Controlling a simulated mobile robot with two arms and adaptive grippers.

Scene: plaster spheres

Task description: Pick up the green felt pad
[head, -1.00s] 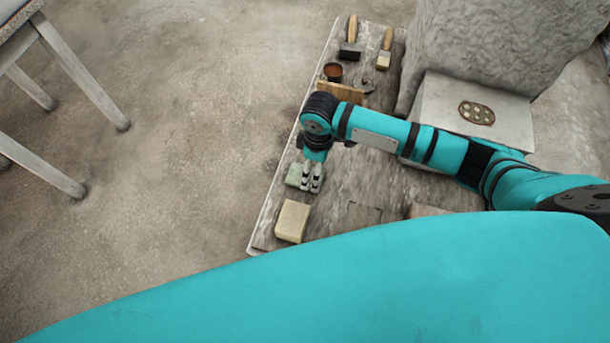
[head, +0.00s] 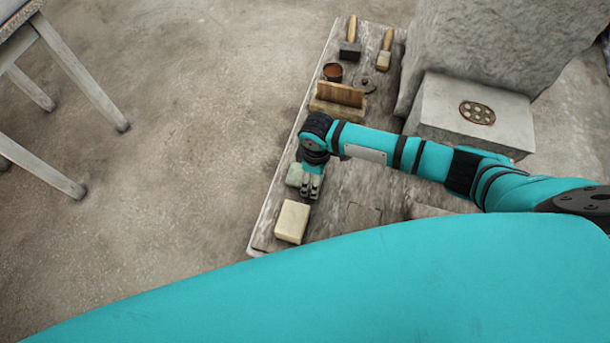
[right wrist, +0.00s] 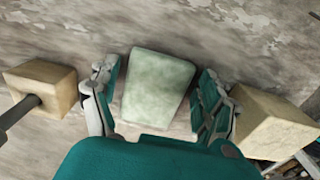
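The green felt pad (head: 294,174) is a pale green, block-like piece lying on the worn grey board, partly hidden behind my right gripper (head: 311,188) in the head view. In the right wrist view the pad (right wrist: 158,90) lies between the two spread fingers of my right gripper (right wrist: 157,100). The fingers stand on either side of it, with a gap at the left finger and a narrower one at the right. The gripper is open and holds nothing. My left gripper is not in view.
A cream block (head: 292,221) lies close to the pad on the board (head: 262,225). A stone plinth (head: 470,112) stands to the right.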

